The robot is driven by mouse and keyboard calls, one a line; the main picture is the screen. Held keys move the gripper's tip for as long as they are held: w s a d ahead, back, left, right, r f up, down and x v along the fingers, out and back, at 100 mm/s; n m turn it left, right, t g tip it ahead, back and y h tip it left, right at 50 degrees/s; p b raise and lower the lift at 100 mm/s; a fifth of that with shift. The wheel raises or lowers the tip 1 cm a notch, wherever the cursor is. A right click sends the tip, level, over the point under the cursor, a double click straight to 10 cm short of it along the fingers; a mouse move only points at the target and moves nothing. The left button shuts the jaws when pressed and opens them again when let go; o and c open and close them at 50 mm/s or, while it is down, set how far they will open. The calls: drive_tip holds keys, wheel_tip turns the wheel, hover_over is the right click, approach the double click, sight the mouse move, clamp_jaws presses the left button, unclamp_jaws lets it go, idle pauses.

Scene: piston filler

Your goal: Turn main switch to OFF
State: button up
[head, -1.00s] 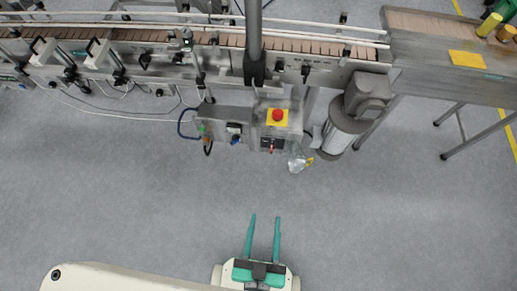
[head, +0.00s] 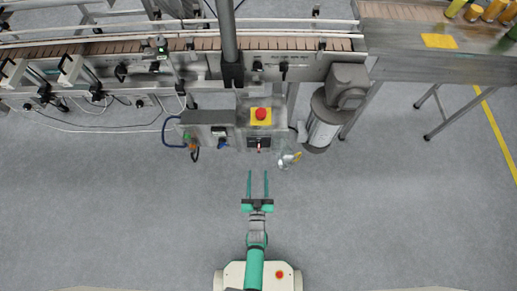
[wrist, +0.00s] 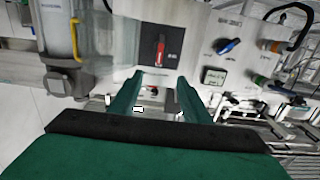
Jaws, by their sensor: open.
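The main switch (head: 259,143) is a small red handle on a dark plate on the front of the control box, below the emergency stop in the head view. In the wrist view the red switch handle (wrist: 160,50) stands roughly upright on its black plate, ahead of the fingertips and between their lines. The lettering beside it is too small to read. My gripper (head: 257,173) has green fingers, spread open and empty. It points at the switch with a gap between. The fingers also show in the wrist view (wrist: 158,82).
A red emergency stop (head: 261,114) on a yellow plate sits on top of the box. A blue selector (wrist: 229,46) is beside the switch. A motor (head: 323,122) and a clear object with a yellow part (head: 287,160) are to the right. The floor in front is clear.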

sight(259, 149)
drive_tip(key=w, duration=0.4)
drive_tip(key=w+f, duration=0.1)
drive_tip(key=w, duration=0.8)
drive_tip(key=shift+w+d+f, duration=0.15)
drive_tip(key=shift+w, duration=0.15)
drive_tip(key=shift+c, duration=0.5)
drive_tip(key=shift+d, duration=0.1)
drive_tip(key=c, duration=0.9)
